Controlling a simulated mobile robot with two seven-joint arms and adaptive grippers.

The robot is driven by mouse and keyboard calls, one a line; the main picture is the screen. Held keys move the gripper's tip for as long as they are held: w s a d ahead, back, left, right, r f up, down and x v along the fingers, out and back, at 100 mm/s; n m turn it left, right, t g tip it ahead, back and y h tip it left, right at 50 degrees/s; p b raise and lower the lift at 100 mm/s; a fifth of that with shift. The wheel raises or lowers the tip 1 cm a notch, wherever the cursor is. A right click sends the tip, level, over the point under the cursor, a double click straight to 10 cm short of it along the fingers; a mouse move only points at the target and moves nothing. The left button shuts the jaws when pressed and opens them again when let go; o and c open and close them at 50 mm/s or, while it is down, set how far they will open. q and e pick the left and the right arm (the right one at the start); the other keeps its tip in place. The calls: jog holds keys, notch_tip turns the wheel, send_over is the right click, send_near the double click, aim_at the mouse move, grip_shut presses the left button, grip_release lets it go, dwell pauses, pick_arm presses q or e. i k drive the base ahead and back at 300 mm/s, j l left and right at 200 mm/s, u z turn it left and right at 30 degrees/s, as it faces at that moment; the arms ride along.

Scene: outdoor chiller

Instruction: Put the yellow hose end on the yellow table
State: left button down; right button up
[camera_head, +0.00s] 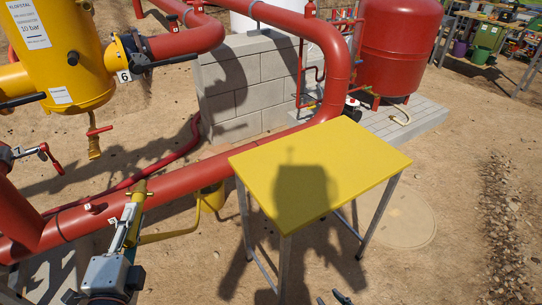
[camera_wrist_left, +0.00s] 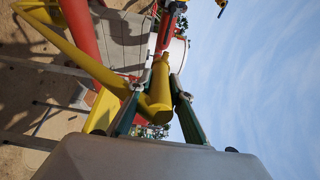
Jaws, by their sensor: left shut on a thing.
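The yellow table (camera_head: 370,157) stands at the centre of the head view, its top bare apart from a shadow. My left gripper (camera_head: 131,232) is left of the table and shut on the yellow hose end (camera_head: 139,191), which points up and away. In the left wrist view, the hose end (camera_wrist_left: 160,85) sits between the two green fingers of the left gripper (camera_wrist_left: 158,108). My right gripper (camera_head: 332,298) shows only its two fingertips at the bottom edge, apart, with nothing visible between them.
A yellow hose (camera_head: 170,235) trails from the left gripper toward a yellow bucket-like object (camera_head: 212,197). A large red pipe (camera_head: 160,188) runs behind the hose end and table. A block wall (camera_head: 245,85) and red tank (camera_head: 396,45) stand behind.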

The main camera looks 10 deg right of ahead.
aim_at(354, 164)
jog(key=l+u, duration=0.1)
jog(key=l, duration=0.3)
jog(key=k+l+u, duration=0.1)
jog(key=l, duration=0.3)
jog(key=l+u, duration=0.15)
jog(key=l, duration=0.7)
jog(key=l+u, duration=0.45)
jog(key=l, duration=3.25)
jog(key=i+u, duration=0.05)
jog(key=i, duration=0.05)
